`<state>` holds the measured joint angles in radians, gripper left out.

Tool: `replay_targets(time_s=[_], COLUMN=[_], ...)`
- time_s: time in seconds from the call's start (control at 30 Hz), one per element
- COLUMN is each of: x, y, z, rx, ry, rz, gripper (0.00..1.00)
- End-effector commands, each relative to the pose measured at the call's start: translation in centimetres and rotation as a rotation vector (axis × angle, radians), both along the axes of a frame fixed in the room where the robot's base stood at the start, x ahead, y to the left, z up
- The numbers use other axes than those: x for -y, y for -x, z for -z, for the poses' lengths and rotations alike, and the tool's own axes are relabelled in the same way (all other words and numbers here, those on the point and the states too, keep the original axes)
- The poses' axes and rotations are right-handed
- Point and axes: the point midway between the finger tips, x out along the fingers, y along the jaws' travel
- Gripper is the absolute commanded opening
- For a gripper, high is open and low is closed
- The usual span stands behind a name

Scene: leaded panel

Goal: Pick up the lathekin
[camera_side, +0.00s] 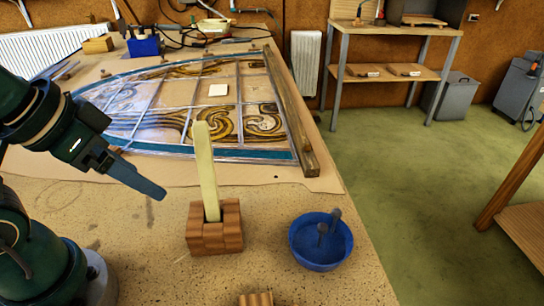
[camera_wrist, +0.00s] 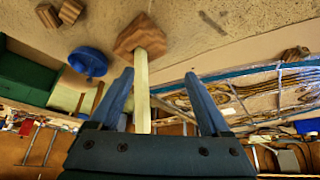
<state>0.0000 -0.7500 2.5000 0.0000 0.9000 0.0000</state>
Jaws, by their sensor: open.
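The lathekin (camera_side: 206,172) is a pale yellow flat stick. It stands nearly upright, leaning slightly, in a reddish-brown wooden block holder (camera_side: 214,240); its lower end is hidden inside. My gripper (camera_side: 158,190) is to the left of the lathekin in the side view, apart from it, with its fingers pointing down and right toward it. In the wrist view my gripper (camera_wrist: 159,73) is open and empty. There the lathekin (camera_wrist: 142,85) appears between the two blue fingers, closer to the left one, with the holder (camera_wrist: 140,36) beyond the fingertips.
A blue bowl (camera_side: 305,258) with dark grey tools stands right of the holder. A small wooden block (camera_side: 256,299) sits at the front edge of view. The leaded panel (camera_side: 150,118) lies behind, bordered by a wooden bar (camera_side: 290,115). Bare bench lies around the holder.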

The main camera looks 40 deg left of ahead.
Motion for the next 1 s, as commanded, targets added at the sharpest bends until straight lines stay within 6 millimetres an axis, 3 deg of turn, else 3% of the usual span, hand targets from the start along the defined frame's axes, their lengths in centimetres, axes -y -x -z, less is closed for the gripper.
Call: replay_targets(time_s=[0.27, 0.3, 0.67, 0.77, 1.0], x=[0.0, 0.0, 0.0, 0.0, 0.0], y=[0.0, 0.0, -0.1, -0.1, -0.1], z=[0.0, 0.0, -0.3, -1.6, -6.5], rx=[0.000, 0.000, 0.003, 0.005, 0.006], ry=[0.000, 0.000, 0.000, 0.000, 0.000], rz=[0.000, 0.000, 0.000, 0.000, 0.000], gripper=[0.81, 0.66, 0.65, 0.65, 0.65])
